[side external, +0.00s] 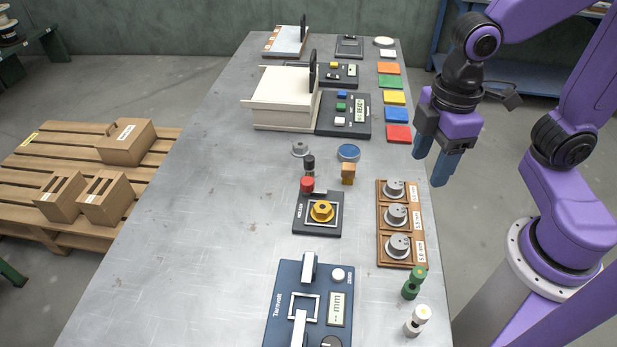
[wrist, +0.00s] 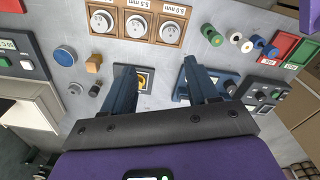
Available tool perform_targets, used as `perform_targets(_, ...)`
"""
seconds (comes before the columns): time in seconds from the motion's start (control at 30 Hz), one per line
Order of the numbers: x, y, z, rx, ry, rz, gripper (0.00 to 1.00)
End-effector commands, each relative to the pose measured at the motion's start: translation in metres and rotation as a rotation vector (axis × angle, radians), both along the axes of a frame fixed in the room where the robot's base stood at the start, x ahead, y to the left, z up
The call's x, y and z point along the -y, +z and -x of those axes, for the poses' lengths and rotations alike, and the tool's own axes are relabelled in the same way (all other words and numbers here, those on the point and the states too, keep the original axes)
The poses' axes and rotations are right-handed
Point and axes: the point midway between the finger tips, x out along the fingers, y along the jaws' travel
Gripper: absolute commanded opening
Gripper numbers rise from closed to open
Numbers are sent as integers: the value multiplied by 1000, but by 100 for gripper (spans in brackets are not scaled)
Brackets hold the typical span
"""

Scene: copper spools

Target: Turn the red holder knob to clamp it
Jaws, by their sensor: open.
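The red knob (side external: 307,184) stands at the back left corner of the dark holder (side external: 328,229) in the side view. A yellow round part (side external: 321,211) sits on the holder inside a pale square frame. In the wrist view the yellow part (wrist: 142,80) shows between the fingers, close to the left one; I cannot make out the red knob there. My gripper (side external: 430,168) is open and empty, fingers pointing down. It hangs in the air near the table's right edge, to the right of the holder and apart from it. It also shows in the wrist view (wrist: 160,78).
A wooden tray (side external: 381,230) of grey spools lies right of the holder. A blue instrument (side external: 283,300) stands in front. Behind the holder are a black-topped post (side external: 309,162), an orange-brown block (side external: 347,173) and a blue disc (side external: 348,152). The table's left side (side external: 200,230) is clear.

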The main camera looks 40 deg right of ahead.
Motion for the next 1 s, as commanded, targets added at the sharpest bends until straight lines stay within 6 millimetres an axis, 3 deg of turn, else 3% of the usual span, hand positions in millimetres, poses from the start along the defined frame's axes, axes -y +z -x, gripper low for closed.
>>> perform_targets(0.3,-54,10,-103,4,56,14,59)
perform_targets(0.6,-80,7,-189,6,104,26,59)
perform_targets(0.8,-83,5,-214,6,120,29,59)
perform_targets(1.0,-83,-6,-217,4,122,32,59)
